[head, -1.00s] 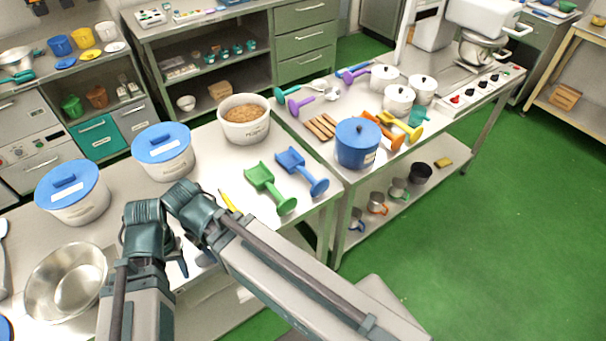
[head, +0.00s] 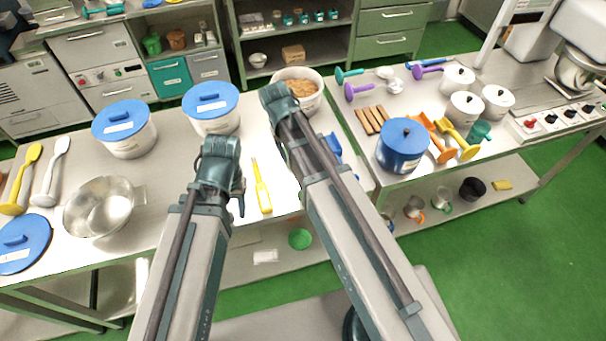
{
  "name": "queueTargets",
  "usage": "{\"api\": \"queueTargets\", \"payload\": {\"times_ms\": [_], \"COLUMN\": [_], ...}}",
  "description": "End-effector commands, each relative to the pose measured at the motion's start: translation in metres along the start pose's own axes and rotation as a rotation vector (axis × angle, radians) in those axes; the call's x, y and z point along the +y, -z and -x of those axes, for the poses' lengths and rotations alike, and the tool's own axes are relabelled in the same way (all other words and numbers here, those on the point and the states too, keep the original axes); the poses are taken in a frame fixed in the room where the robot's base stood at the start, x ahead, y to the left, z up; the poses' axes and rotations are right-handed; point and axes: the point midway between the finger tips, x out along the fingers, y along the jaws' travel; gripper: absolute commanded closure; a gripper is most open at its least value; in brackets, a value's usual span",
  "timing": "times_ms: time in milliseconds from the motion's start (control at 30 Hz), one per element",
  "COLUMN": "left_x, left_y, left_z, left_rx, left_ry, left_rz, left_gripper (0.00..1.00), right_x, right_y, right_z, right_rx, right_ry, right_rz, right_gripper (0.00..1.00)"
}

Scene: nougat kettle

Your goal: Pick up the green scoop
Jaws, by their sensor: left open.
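The green scoop is not visible on the table now; my right arm covers the area just left of the blue scoop (head: 333,148), where it lay earlier. The blue scoop shows only in part beside that arm. My left gripper (head: 240,192) points down over the front part of the steel table (head: 180,180), left of a slim yellow tool (head: 261,188). It is open, with nothing seen between its fingers. My right arm reaches across to the white tub with brown contents (head: 306,92); its gripper is hidden from view.
Two white tubs with blue lids (head: 211,103) stand at the back. A steel bowl (head: 103,208) and yellow spoon (head: 22,180) are at left. A blue pot (head: 402,146) stands on the right table. A round green item (head: 300,239) shows below the table edge.

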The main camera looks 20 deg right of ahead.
Motion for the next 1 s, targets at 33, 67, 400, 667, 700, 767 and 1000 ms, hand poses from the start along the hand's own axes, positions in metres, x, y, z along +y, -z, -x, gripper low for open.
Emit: {"api": "queueTargets", "payload": {"times_ms": [33, 67, 400, 667, 700, 767, 1000], "left_x": [0.001, 0.001, 0.005, 0.008, 0.008, 0.008, 0.009], "left_y": [0.0, 0.001, 0.003, 0.005, 0.005, 0.005, 0.005], "left_z": [-0.006, -0.008, -0.053, -0.083, -0.084, -0.084, -0.088], "left_rx": [0.0, 0.0, 0.0, 0.0, 0.0, 0.0, 0.0], "left_ry": [0.0, 0.0, 0.0, 0.0, 0.0, 0.0, 0.0], "left_rz": [0.0, 0.0, 0.002, 0.002, 0.002, 0.002, 0.002], "left_gripper": [0.5, 0.5, 0.5, 0.5, 0.5, 0.5, 0.5], "right_x": [-0.001, -0.001, -0.002, -0.001, -0.001, -0.001, -0.001], "right_y": [0.0, 0.0, 0.0, 0.001, 0.001, 0.001, 0.003], "right_z": [-0.006, -0.008, -0.055, -0.085, -0.086, -0.086, -0.09], "right_rx": [0.0, 0.0, 0.0, 0.0, 0.0, 0.0, 0.0], "right_ry": [0.0, 0.0, 0.001, 0.001, 0.001, 0.001, 0.001], "right_rz": [0.0, 0.0, 0.001, 0.001, 0.001, 0.001, 0.002], "right_gripper": [0.34, 0.34, 0.34, 0.34, 0.34, 0.34, 0.34]}}
